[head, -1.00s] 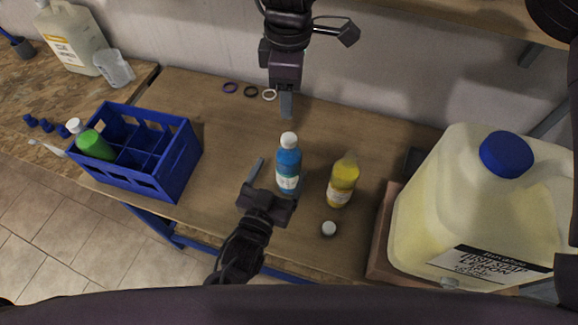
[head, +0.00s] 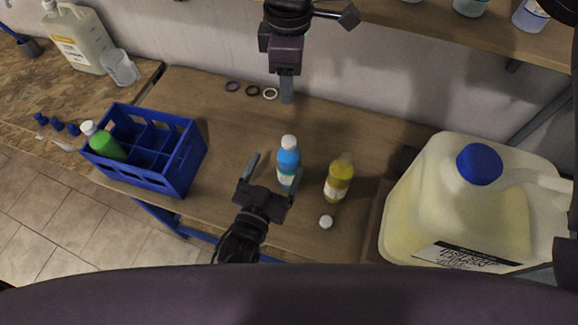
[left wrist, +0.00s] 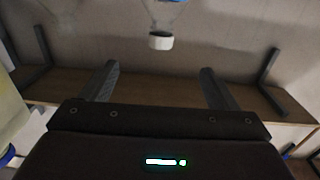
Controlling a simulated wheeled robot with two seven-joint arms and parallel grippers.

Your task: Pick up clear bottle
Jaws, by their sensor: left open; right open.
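No bottle in the head view is plainly clear and empty. A bottle with a white cap and blue body (head: 288,158) stands upright on the table. In the left wrist view, which appears upside down, a see-through bottle with a white cap (left wrist: 160,41) shows just beyond the fingers; it seems to be the same one. My left gripper (head: 274,168) is open and empty on its near side; the right-hand finger overlaps its lower part, contact unclear. A yellow bottle (head: 339,180) stands to the right. My right gripper (head: 287,88) is open, empty, near the wall.
A loose white cap (head: 326,222) lies by the yellow bottle. A large yellow jug (head: 440,200) stands at right. Three rings (head: 252,91) lie at the back.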

